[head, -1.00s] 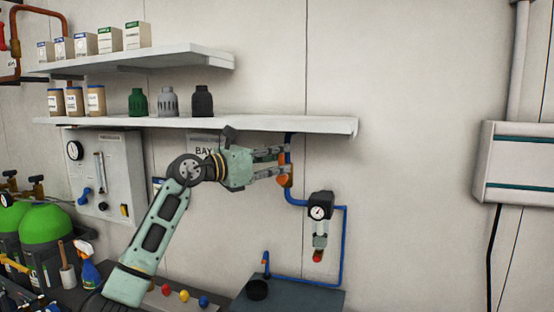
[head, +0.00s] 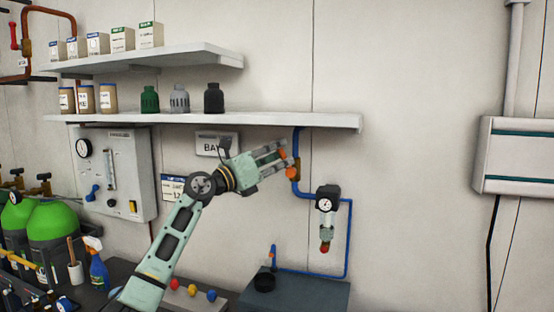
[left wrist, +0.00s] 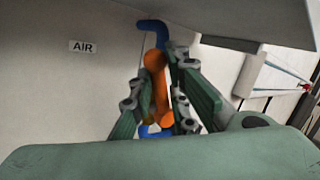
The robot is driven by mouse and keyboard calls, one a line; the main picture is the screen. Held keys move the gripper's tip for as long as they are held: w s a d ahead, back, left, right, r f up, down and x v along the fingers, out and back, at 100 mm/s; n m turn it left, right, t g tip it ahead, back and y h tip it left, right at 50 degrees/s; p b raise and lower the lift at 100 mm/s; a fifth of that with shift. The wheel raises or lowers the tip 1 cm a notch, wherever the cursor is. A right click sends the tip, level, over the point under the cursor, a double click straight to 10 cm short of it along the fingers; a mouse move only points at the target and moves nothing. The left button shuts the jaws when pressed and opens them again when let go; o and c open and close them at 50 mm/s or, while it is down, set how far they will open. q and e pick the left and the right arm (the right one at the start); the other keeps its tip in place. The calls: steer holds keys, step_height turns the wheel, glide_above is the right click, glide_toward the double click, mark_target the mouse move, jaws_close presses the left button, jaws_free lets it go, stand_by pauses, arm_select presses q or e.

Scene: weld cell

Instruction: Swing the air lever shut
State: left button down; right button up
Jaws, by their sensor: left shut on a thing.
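The orange air lever (head: 290,172) is on the blue air pipe (head: 296,150) under the lower shelf. In the left wrist view the lever (left wrist: 159,88) lies between my fingers, in front of the pipe (left wrist: 152,26). My left gripper (head: 281,157) is shut on the lever and points up and to the right in the head view. Its fingers (left wrist: 160,92) hide part of the lever and of the valve behind it. A white AIR sign (left wrist: 83,46) is on the wall to the left in the wrist view. My right gripper is not in view.
The lower shelf (head: 330,121) is close above the gripper. A regulator with a gauge (head: 326,204) hangs on the pipe to the lower right. A panel (head: 125,170) and green cylinders (head: 52,222) stand left. The wall to the right is mostly clear.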

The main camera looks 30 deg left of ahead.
arm_select(q)
steer(key=shift+s+a+f+n+t+b, duration=0.1)
steer(key=shift+a+f+n+t+b, duration=0.15)
steer(key=shift+n, duration=0.35)
steer(key=shift+a+f+n+t+b, duration=0.15)
steer(key=shift+f+n+t, duration=0.2)
steer(key=shift+n, duration=0.25)
steer(key=f+n+t+y+b, duration=0.1)
steer(key=n+y, duration=0.3)
steer(key=n, duration=0.2)
steer(key=a+f+n+t+y+b, duration=0.1)
steer(key=f+n+y, duration=0.1)
steer(key=n+y, duration=0.2)
steer(key=f+n+t+y+b, duration=0.1)
steer(key=n+y, duration=0.3)
steer(key=n, duration=0.4)
steer(key=shift+s+a+f, duration=0.2)
steer(key=shift+a+f, duration=0.2)
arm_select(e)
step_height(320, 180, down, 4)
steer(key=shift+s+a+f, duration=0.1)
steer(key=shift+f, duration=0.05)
arm_select(q)
steer(key=shift+f, duration=0.2)
steer(key=c, duration=1.8)
jaws_free()
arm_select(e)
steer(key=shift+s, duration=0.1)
